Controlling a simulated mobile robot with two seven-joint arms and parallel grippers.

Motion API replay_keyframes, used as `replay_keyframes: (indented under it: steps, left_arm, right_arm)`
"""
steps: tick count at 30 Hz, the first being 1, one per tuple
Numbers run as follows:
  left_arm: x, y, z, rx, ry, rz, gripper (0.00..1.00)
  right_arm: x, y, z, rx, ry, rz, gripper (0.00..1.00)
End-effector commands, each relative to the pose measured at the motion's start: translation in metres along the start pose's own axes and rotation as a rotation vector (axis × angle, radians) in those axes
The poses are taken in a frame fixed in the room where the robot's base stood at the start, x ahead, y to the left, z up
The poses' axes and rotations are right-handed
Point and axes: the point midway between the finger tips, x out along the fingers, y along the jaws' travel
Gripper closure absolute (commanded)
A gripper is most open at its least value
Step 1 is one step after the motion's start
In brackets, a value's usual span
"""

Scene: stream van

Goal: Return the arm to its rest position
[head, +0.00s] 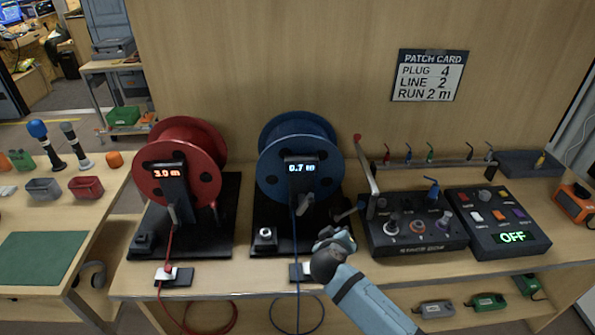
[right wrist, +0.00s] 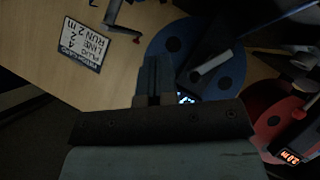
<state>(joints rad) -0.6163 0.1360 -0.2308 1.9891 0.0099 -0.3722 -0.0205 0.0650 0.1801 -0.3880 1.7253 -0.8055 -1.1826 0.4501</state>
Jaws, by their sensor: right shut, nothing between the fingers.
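My right arm comes in from the lower right in the head view. Its gripper (head: 335,240) is over the bench, just in front of the blue cable reel (head: 290,140) and left of the black control box (head: 415,235). In the right wrist view the gripper's fingers (right wrist: 154,75) are together and empty, with the blue reel (right wrist: 175,45) beyond them. The blue reel's display reads 0.7 m, and its blue cable (head: 296,230) hangs down in front of the bench. My left gripper is not in view.
A red reel (head: 180,150) reading 3.0 m stands left of the blue one. A second box (head: 497,222) showing OFF is at the right. A lever (head: 367,165) rises near my gripper. A patch card (head: 429,76) hangs on the wall.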

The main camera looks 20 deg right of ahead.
Motion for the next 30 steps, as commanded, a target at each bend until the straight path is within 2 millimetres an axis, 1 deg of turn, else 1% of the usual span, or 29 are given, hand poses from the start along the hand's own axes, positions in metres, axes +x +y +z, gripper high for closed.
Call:
replay_keyframes:
  steps: [2,5,8,9,11,12,13,15,18,21,24,27,30]
  left_arm:
    - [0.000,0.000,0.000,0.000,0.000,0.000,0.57]
    - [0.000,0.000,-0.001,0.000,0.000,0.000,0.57]
    - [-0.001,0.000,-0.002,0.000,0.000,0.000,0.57]
    - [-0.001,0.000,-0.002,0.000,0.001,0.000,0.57]
    - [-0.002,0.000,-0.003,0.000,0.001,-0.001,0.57]
    - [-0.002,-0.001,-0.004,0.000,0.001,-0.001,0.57]
    - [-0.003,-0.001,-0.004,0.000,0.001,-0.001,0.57]
    - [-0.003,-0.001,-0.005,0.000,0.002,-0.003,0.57]
    - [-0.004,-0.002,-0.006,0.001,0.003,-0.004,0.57]
    - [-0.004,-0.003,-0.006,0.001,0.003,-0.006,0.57]
    - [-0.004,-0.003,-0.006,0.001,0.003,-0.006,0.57]
    - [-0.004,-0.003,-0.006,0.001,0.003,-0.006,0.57]
    - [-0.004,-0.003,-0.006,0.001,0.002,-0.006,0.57]
  right_arm:
    - [0.000,-0.001,0.001,-0.001,0.000,-0.003,1.00]
    - [-0.005,-0.010,0.015,-0.011,-0.004,-0.052,1.00]
    - [-0.021,-0.032,0.048,-0.024,-0.004,-0.183,1.00]
    - [-0.031,-0.043,0.065,-0.026,0.000,-0.253,1.00]
    - [-0.051,-0.059,0.092,-0.019,0.010,-0.367,1.00]
    - [-0.066,-0.068,0.110,-0.006,0.022,-0.441,1.00]
    - [-0.078,-0.073,0.122,0.009,0.033,-0.493,1.00]
    - [-0.105,-0.081,0.146,0.049,0.061,-0.596,1.00]
    - [-0.141,-0.083,0.171,0.122,0.102,-0.698,1.00]
    - [-0.166,-0.078,0.187,0.189,0.136,-0.752,1.00]
    - [-0.181,-0.073,0.195,0.234,0.160,-0.776,1.00]
    - [-0.187,-0.070,0.198,0.255,0.171,-0.783,1.00]
    - [-0.188,-0.070,0.197,0.260,0.175,-0.784,1.00]
